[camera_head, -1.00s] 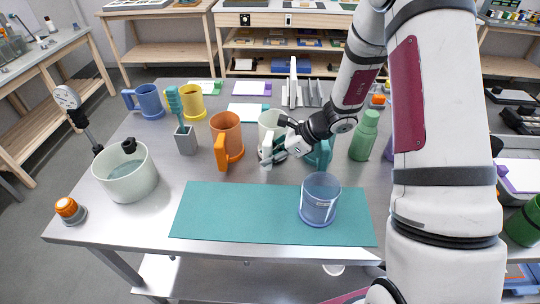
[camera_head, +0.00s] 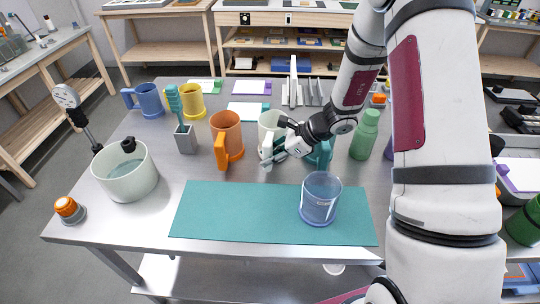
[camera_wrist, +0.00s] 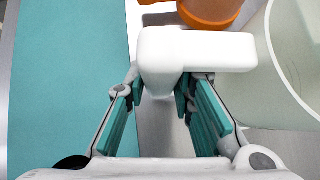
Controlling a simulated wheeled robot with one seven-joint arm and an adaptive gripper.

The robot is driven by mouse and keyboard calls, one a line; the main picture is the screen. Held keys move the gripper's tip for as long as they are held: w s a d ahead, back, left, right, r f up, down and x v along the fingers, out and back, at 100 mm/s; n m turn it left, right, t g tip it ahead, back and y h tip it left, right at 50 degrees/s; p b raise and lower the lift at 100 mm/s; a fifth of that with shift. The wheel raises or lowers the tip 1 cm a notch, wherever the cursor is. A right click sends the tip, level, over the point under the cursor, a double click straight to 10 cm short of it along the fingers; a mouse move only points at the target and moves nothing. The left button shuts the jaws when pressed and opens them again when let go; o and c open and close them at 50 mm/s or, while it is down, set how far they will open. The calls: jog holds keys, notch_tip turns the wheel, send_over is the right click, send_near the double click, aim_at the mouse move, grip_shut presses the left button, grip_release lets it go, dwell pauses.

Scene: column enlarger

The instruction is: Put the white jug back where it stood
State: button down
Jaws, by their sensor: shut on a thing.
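The white jug (camera_head: 269,120) stands between the orange jug (camera_head: 228,136) and a teal jug (camera_head: 322,153), behind the teal mat. My gripper (camera_head: 270,156) is at its near side. In the wrist view my gripper (camera_wrist: 164,92) is shut on the white jug's handle (camera_wrist: 205,52), its fingers on both sides of it. The jug's pale round body (camera_wrist: 297,60) shows at the right of the wrist view. The jug looks upright and at table level; whether its base touches the table is hidden.
A clear blue beaker (camera_head: 320,199) stands on the teal mat (camera_head: 230,215) in front. A green bottle (camera_head: 364,137) stands to the right. A white sheet (camera_head: 248,112) lies behind. At the left are a brush holder (camera_head: 185,140) and a pale pot (camera_head: 127,178).

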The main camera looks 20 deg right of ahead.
jog(key=shift+f, duration=0.25)
dwell(0.4)
jog(key=c, duration=1.3)
grip_release()
jog(key=p+v, duration=0.2)
jog(key=v, duration=0.6)
jog(key=shift+p, duration=0.3)
dwell(0.6)
jog(key=v, duration=1.2)
